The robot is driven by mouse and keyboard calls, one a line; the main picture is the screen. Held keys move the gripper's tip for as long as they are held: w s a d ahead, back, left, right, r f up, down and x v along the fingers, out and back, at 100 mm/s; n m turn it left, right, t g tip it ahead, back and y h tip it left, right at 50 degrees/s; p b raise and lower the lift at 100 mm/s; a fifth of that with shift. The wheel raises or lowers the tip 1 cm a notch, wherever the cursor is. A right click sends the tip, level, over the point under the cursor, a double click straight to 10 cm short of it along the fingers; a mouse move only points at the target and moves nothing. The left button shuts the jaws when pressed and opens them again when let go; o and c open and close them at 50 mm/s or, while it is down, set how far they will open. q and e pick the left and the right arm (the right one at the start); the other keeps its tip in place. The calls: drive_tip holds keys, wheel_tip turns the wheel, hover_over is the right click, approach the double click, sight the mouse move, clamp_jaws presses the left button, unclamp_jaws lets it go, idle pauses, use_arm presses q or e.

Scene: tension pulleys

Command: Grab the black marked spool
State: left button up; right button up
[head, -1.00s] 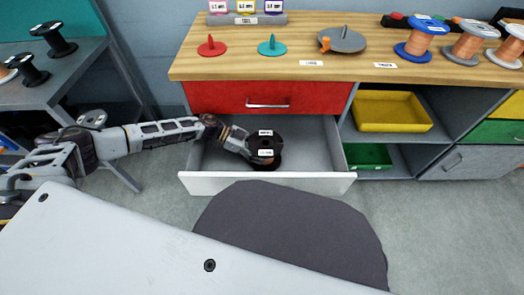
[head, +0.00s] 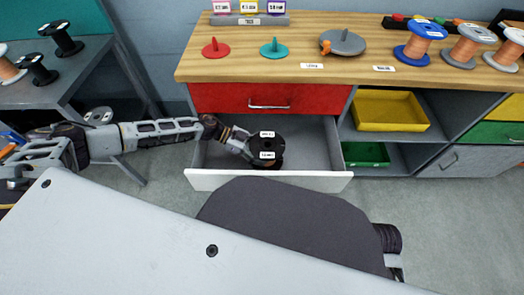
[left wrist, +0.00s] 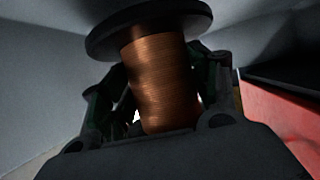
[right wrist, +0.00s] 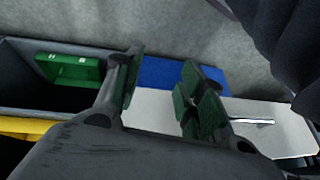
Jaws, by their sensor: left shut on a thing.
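The black marked spool (head: 267,144) has black flanges with white labels and is in the open white-fronted drawer (head: 318,181) under the red drawer. My left gripper (head: 247,148) reaches it from the left. In the left wrist view the spool's copper winding (left wrist: 160,85) sits between the fingers of my left gripper (left wrist: 150,100), which is shut on it, below the black flange. Whether the spool touches the drawer floor I cannot tell. In the right wrist view my right gripper (right wrist: 163,65) has its green-padded fingers apart with nothing between them.
The wooden worktop (head: 300,73) above holds a red disc (head: 215,51), a teal disc (head: 274,50), a grey disc (head: 342,43) and a blue spool (head: 420,42) among others. More black spools stand on the left table (head: 88,53). A yellow tray (head: 390,112) and green bin (head: 365,155) are on shelves right.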

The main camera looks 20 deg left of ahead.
sight(262, 143)
use_arm(q)
wheel_tip(262, 143, up, 6)
drive_tip(key=shift+r+p, duration=0.1)
drive_tip(key=shift+p, duration=1.05)
wheel_tip(262, 143, up, 4)
drive_tip(key=shift+f+p, duration=0.15)
drive_tip(key=shift+p, duration=0.6)
drive_tip(key=shift+r, duration=0.8)
use_arm(e)
drive_tip(key=shift+s+d+r+g+h, duration=0.25)
drive_tip(key=shift+d+r+g, duration=0.1)
drive_tip(key=shift+d, duration=0.2)
drive_tip(key=shift+s+d+r+g+h, duration=0.25)
drive_tip(key=shift+d+g, duration=0.1)
drive_tip(key=shift+d, duration=0.15)
drive_tip(key=shift+w, duration=0.1)
